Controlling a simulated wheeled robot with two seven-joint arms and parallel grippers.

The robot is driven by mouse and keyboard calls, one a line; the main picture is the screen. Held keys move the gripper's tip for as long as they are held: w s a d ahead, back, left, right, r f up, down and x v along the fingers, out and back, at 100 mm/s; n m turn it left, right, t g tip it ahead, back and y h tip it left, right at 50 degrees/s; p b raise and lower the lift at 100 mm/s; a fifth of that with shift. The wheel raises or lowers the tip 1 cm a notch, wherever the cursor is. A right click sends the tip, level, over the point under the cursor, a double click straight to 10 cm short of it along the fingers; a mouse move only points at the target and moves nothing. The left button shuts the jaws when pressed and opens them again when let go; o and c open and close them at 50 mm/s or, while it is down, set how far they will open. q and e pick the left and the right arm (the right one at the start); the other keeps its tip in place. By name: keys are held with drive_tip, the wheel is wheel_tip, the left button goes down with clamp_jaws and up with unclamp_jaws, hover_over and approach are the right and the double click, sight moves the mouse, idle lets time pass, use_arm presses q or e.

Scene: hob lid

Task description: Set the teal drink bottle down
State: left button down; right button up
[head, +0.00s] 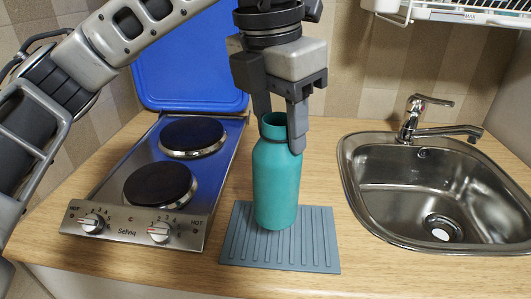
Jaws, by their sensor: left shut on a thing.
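The teal drink bottle (276,187) is upright over the ribbed grey-blue mat (316,246) on the wooden counter. Its base appears to be on or just above the mat; I cannot tell if it touches. My left gripper (282,132) comes down from above and is shut on the bottle's neck and rim, with one finger in front of the neck. The bottle's mouth is partly hidden by the fingers. My right gripper is not in view.
A two-plate hob (128,231) with its blue lid (190,60) raised stands left of the mat. A steel sink (372,208) with a tap (440,131) lies to the right. A white rack (455,14) hangs at upper right. Bare counter (318,150) shows behind the mat.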

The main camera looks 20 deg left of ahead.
use_arm(q)
drive_tip(key=a+f, duration=0.1)
drive_tip(key=w+a+f, duration=0.1)
drive_tip(key=f, duration=0.1)
drive_tip(key=shift+w+a, duration=0.1)
drive_tip(key=shift+w, duration=0.1)
drive_tip(key=f, duration=0.3)
drive_tip(key=shift+w+a+f, duration=0.15)
drive_tip(key=shift+a+f, duration=0.1)
drive_tip(key=shift+f, duration=0.15)
drive_tip(key=c, duration=0.7)
unclamp_jaws()
drive_tip(key=shift+r, duration=0.1)
drive_tip(key=r, duration=0.4)
drive_tip(key=s+r, duration=0.1)
drive_tip(key=r, duration=0.2)
drive_tip(key=a+r, duration=0.1)
drive_tip(key=r, duration=0.3)
drive_tip(key=shift+s+r+p, duration=0.3)
drive_tip(key=shift+r, duration=0.05)
